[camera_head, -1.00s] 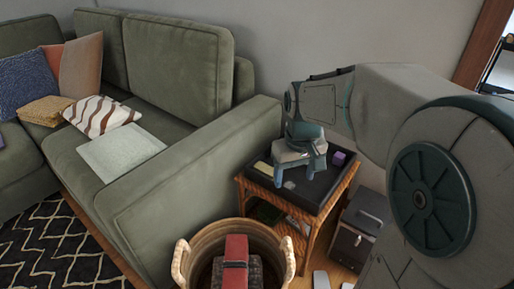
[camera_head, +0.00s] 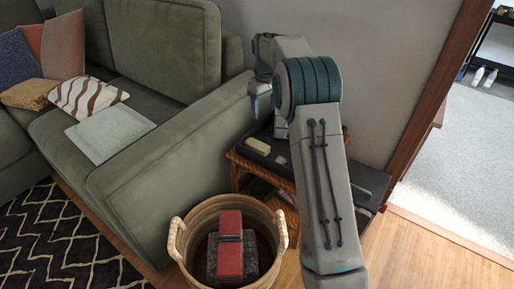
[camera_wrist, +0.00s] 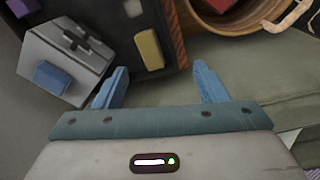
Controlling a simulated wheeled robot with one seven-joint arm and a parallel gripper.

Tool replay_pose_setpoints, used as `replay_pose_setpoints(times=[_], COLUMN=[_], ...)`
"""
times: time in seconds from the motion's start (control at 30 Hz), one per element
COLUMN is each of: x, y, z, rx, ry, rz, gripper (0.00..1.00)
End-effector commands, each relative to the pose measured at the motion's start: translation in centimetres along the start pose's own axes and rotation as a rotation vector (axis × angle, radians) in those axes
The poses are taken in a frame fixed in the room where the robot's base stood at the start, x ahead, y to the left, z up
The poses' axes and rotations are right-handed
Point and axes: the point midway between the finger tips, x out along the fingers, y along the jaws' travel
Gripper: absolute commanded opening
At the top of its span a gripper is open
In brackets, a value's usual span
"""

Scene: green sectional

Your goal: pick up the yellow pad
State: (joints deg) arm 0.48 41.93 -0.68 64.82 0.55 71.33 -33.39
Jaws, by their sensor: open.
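The yellow pad (camera_head: 258,146) is a small pale-yellow block lying on the dark top of the wicker side table (camera_head: 238,160), near the edge by the sofa arm. In the wrist view the yellow pad (camera_wrist: 148,48) lies beyond and between the lines of my two blue fingers. My gripper (camera_wrist: 160,75) is open with nothing between its fingers, which stand apart from the pad. In the head view my gripper (camera_head: 258,104) is above and behind the pad, close to the sofa arm, partly hidden by my arm.
The green sofa arm (camera_head: 170,150) rises left of the table. A wicker basket (camera_head: 190,269) with a red item (camera_head: 230,245) stands in front. Clear floor (camera_head: 430,250) lies at right.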

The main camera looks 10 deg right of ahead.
Motion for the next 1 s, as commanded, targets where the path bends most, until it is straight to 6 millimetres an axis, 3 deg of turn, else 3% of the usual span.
replay_pose_setpoints(times=[0.2,0.43,0.77,1.0], x=[4.3,8.7,11.7,16.3], y=[2.1,3.6,4.1,4.0], z=[-3.3,-5.6,-6.5,-6.3], rx=[-0.086,-0.171,-0.224,-0.224], ry=[-0.013,-0.022,-0.027,-0.029], rz=[-0.009,-0.016,-0.021,-0.022], gripper=[0.65,0.65,0.65,0.65])
